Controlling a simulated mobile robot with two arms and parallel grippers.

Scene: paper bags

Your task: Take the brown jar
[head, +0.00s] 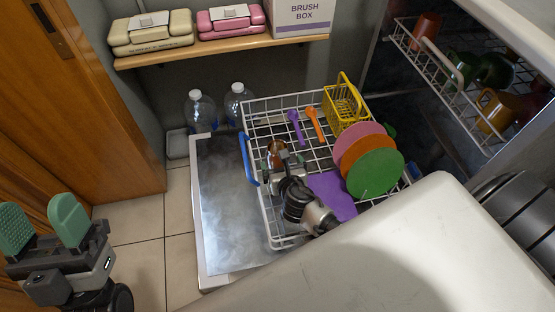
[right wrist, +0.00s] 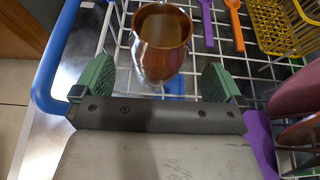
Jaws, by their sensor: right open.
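The brown jar (right wrist: 160,60) is glossy and open at the top, and it stands in the white wire dishwasher rack (head: 283,98). In the head view the jar (head: 275,147) is partly hidden by my right gripper (head: 283,165). In the right wrist view my right gripper (right wrist: 158,83) is open. Its green fingers lie to the left and right of the jar's lower part, with gaps on both sides. I cannot tell whether the jar is fully between them. My left gripper (head: 42,224) is open and empty at the far left, away from the rack.
The rack also holds a purple spoon (head: 296,127), an orange spoon (head: 315,124), a yellow basket (head: 345,103), a green plate (head: 375,174) and other plates. A blue handle (right wrist: 62,65) lies left of the jar. An upper rack (head: 440,75) holds several mugs.

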